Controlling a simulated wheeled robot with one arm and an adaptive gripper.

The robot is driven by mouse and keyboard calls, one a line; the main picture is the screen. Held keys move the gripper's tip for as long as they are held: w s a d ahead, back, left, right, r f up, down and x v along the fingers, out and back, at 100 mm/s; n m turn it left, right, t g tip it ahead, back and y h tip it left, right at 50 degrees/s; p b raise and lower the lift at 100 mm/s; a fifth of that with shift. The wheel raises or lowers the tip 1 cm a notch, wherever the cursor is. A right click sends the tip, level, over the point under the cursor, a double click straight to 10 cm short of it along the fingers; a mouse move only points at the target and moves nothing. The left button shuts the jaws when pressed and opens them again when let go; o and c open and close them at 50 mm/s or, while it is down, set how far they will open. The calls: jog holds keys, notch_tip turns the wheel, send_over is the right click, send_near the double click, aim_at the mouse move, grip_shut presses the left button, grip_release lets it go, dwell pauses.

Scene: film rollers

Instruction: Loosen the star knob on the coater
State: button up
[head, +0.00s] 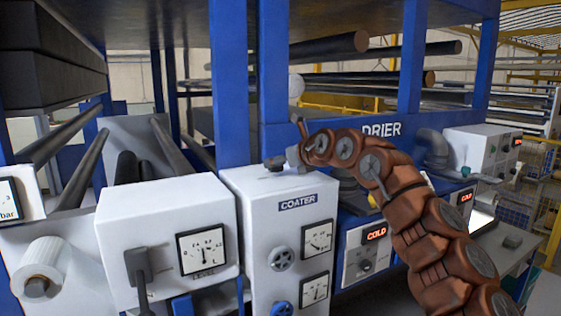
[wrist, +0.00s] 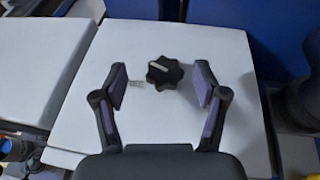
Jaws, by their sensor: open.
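The star knob (wrist: 165,72) is black and lobed, with a pale pointer bar across its top. It sits on the white top of the coater box (head: 248,192), and in the wrist view it lies between my fingertips. In the head view the star knob (head: 275,162) shows as a small dark shape at the left of my gripper (head: 297,155). In the wrist view my gripper (wrist: 160,82) is open, with one finger on each side of the knob and a gap on both sides. My arm comes in from the right in the head view.
A white box with a level gauge (head: 203,249) and a black lever (head: 138,266) stands left of the coater. Blue posts (head: 273,60) and drier panels (head: 365,250) stand behind and to the right.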

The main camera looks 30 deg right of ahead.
jog(key=shift+s, duration=0.15)
jog(key=v, duration=1.1)
jog(key=shift+s+r, duration=0.25)
jog(key=shift+s, duration=0.1)
